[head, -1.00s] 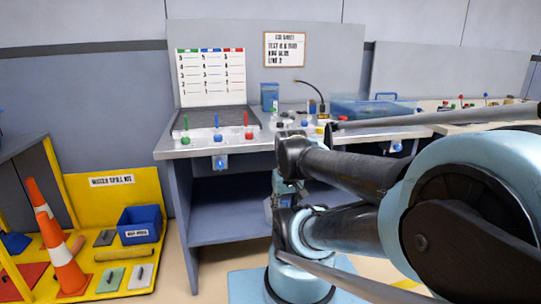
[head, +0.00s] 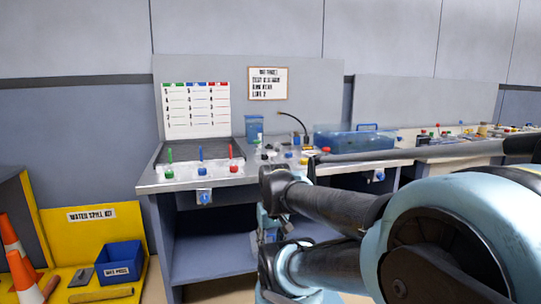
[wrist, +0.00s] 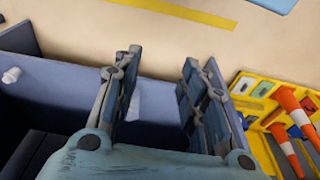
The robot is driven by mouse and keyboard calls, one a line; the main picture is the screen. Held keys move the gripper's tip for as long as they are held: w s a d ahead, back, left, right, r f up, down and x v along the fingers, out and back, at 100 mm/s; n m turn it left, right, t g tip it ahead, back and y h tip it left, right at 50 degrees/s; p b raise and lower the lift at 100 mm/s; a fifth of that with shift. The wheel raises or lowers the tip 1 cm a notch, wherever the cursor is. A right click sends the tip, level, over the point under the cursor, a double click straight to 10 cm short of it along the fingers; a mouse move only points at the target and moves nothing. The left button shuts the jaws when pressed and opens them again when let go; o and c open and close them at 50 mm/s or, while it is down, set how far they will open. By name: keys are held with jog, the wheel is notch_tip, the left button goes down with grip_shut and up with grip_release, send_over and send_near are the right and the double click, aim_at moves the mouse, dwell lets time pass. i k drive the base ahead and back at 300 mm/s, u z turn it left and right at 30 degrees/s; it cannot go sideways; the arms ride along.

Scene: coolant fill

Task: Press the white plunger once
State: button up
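My gripper (wrist: 158,98) is open and empty in the wrist view, its two fingers well apart above the floor. A small white knob-like piece (wrist: 12,75) sticks out from a blue-grey panel at the left of the wrist view, away from the fingers. I cannot tell whether it is the white plunger. No white plunger is clearly visible in the head view, where my arm covers part of the bench front.
A blue tag-like fitting (head: 204,196) hangs on the bench's front edge. A blue container (head: 254,128) and a blue tank (head: 345,142) stand on the bench tops. A yellow spill kit (head: 70,230) with a blue bin (head: 119,262) and orange cones (head: 18,268) is at left.

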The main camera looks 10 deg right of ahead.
aim_at(272, 154)
jog(key=k, duration=1)
jog(key=u, duration=0.6)
jog(key=i, duration=1.25)
jog(key=z, duration=1.15)
